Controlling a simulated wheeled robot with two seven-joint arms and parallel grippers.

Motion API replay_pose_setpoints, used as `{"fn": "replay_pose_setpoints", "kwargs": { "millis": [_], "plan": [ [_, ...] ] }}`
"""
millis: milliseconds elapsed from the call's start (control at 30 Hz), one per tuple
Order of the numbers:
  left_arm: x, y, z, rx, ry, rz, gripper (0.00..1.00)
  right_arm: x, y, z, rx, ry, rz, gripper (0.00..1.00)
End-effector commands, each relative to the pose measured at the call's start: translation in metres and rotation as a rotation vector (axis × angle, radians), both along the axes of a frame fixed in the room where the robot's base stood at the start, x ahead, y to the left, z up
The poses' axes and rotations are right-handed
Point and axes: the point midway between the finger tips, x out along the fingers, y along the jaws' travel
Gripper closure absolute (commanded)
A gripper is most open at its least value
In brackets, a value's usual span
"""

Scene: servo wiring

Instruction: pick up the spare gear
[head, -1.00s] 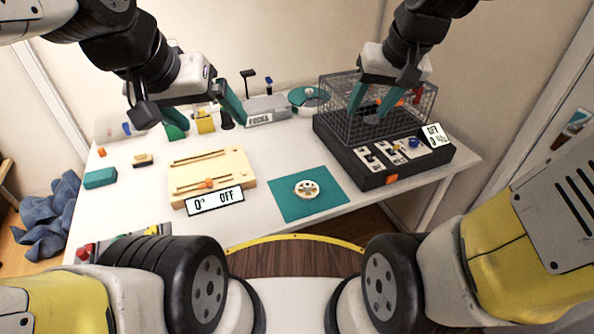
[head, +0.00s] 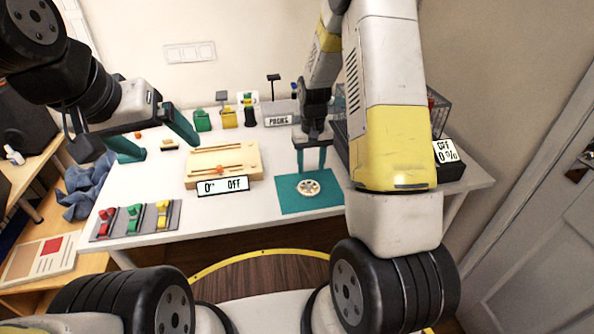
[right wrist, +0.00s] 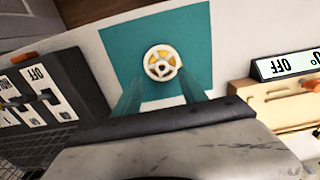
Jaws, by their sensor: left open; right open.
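The spare gear (head: 308,187), a small pale wheel with spoke-like openings, lies flat on the teal mat (head: 291,207) near the table's front edge. In the right wrist view the gear (right wrist: 162,62) shows white and yellow on the mat (right wrist: 204,24), ahead of and between my fingertips. My right gripper (head: 311,172) is open and empty, pointing down over the back part of the mat, just behind the gear. In the right wrist view its teal fingers (right wrist: 160,88) are apart. My left gripper (head: 165,148) is open and empty above the table's left side.
A wooden slider board (head: 222,161) with an "OFF" display sits left of the mat. A black box with a wire cage (head: 438,112) stands at the right, partly hidden by my right arm. Red, green and yellow clamps (head: 136,218) sit at the front left.

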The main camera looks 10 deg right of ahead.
Motion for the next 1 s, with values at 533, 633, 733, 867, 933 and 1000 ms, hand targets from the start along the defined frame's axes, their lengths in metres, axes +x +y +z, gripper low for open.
{"fn": "replay_pose_setpoints", "kwargs": {
  "millis": [533, 633, 733, 867, 933, 1000],
  "plan": [
    [0.000, 0.000, 0.000, 0.000, 0.000, 0.000, 0.12, -0.001, 0.005, -0.062, 0.000, 0.000, -0.001, 0.51],
    [0.000, 0.000, 0.000, 0.000, 0.000, 0.000, 0.12, -0.001, 0.005, -0.061, 0.000, 0.000, 0.000, 0.51],
    [0.000, 0.000, 0.000, 0.000, 0.000, 0.000, 0.12, -0.001, 0.005, -0.061, 0.000, 0.000, 0.000, 0.53],
    [0.000, 0.000, 0.000, 0.000, 0.000, 0.000, 0.12, -0.001, 0.005, -0.061, 0.000, 0.000, 0.000, 0.78],
    [0.000, 0.000, 0.000, 0.000, 0.000, 0.000, 0.12, -0.001, 0.005, -0.061, 0.000, 0.000, 0.000, 0.92],
    [0.000, 0.000, 0.000, 0.000, 0.000, 0.000, 0.12, -0.001, 0.005, -0.061, 0.000, 0.000, 0.000, 1.00]
  ]
}}
